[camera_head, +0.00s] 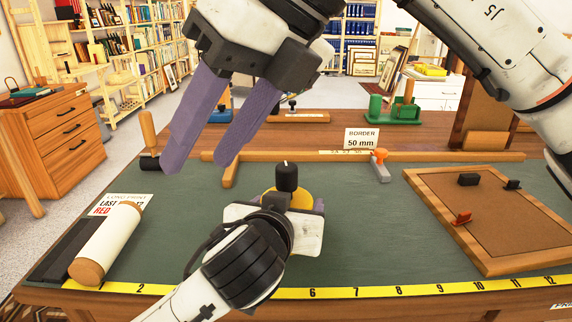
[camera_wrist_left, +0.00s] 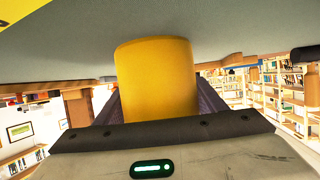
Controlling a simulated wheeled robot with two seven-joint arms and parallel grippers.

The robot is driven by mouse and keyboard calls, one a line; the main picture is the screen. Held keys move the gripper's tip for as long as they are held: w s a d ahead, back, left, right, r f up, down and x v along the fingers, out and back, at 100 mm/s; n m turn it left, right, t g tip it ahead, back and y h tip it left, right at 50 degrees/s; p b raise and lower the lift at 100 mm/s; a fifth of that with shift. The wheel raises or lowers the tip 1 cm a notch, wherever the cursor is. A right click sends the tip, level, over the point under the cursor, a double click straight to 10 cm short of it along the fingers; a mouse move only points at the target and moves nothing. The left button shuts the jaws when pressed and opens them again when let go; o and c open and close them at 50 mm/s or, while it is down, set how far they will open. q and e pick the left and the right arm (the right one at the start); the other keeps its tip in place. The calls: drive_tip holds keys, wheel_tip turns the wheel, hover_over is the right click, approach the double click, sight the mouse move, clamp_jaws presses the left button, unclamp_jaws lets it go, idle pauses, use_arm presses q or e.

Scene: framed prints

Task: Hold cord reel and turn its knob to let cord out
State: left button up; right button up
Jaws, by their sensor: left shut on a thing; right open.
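The cord reel (camera_head: 303,200) is yellow, with an upright black knob (camera_head: 287,177) on top that has a pale mark. My left gripper (camera_head: 292,204) reaches in from the bottom and is shut on the reel, above the green mat. In the left wrist view the reel (camera_wrist_left: 157,78) sits between its purple fingers. My right gripper (camera_head: 199,164) comes from the top right. It is open and empty, its purple fingers pointing down, left of and higher than the knob. No loose cord shows; my left wrist hides much of the reel.
A white roll (camera_head: 110,243) lies at the left of the green mat (camera_head: 365,240), near a yellow ruler strip (camera_head: 420,289). A framed cork board (camera_head: 505,215) lies at right. A wooden bar (camera_head: 325,156) and a "BORDER 50 mm" sign (camera_head: 361,138) stand behind.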

sight(286, 166)
drive_tip(key=w+d+r+m+t+h, duration=0.25)
drive_tip(key=w+d+m+h, duration=0.3)
drive_tip(key=d, duration=0.45)
drive_tip(key=shift+n+t+y, duration=0.25)
drive_tip(key=shift+t, duration=0.1)
drive_tip(key=x, duration=1.2)
drive_tip(key=shift+w+a+r, duration=0.1)
drive_tip(key=shift+w+r, duration=0.05)
drive_tip(key=c, duration=1)
drive_tip(key=shift+c, duration=0.2)
